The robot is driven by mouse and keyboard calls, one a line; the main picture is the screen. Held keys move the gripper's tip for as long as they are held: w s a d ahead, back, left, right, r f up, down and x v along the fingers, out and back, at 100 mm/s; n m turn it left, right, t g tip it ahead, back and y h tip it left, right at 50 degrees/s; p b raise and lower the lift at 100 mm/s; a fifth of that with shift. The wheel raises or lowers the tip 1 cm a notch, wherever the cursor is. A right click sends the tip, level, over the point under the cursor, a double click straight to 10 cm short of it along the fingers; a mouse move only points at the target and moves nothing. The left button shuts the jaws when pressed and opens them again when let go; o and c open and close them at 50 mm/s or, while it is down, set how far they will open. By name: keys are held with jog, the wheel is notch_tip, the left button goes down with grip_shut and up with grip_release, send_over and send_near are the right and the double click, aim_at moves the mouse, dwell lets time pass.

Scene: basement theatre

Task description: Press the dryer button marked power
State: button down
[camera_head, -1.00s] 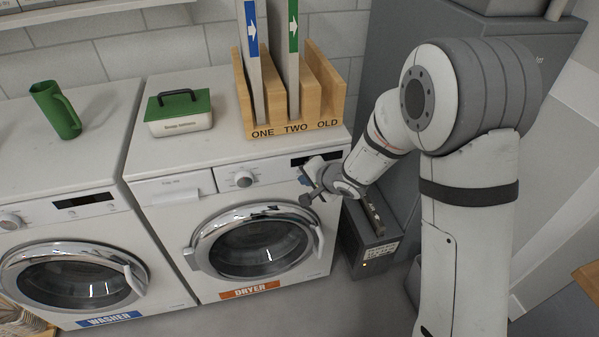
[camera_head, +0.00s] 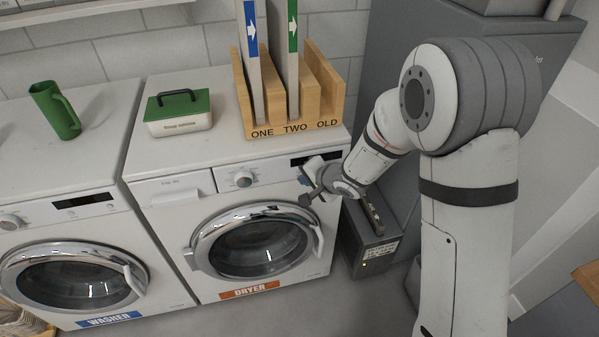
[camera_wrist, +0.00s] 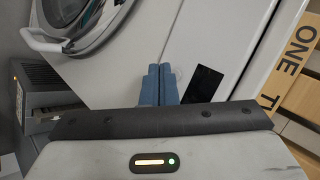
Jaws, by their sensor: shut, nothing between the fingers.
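The dryer (camera_head: 160,225) is the white front-loading machine on the right, with an orange label and a round glass door. Its control panel has a round dial (camera_head: 243,179) and a dark display (camera_head: 314,158). The display also shows in the wrist view (camera_wrist: 203,84). My gripper (camera_head: 307,190) is in front of the panel's right part, just below the display. In the wrist view its blue fingers (camera_wrist: 159,72) are together and empty, pointing at the white panel beside the display. A faint round mark shows by the fingertips. The power marking cannot be read; my gripper may hide it.
The washer (camera_head: 75,212) stands left of the dryer. On the dryer are a wooden rack (camera_head: 327,90) marked ONE, TWO, OLD and a green-lidded box (camera_head: 178,112). A green jug (camera_head: 55,110) stands on the washer. A dark grey box (camera_head: 367,250) is right of the dryer.

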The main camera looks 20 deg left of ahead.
jog(key=shift+w+a+r+p, duration=0.1)
jog(key=shift+w+p, duration=0.05)
jog(key=shift+p, duration=0.2)
jog(key=shift+w, duration=0.1)
jog(key=shift+w+a+p, duration=0.15)
jog(key=shift+p, duration=0.15)
jog(key=shift+w+a, duration=0.1)
jog(key=shift+w, duration=0.05)
dwell(0.7)
jog(key=shift+s+d+p, duration=0.3)
jog(key=shift+s+d, duration=0.05)
jog(key=shift+s, duration=0.25)
jog(key=s+d, duration=0.3)
jog(key=s, duration=0.2)
dwell(0.5)
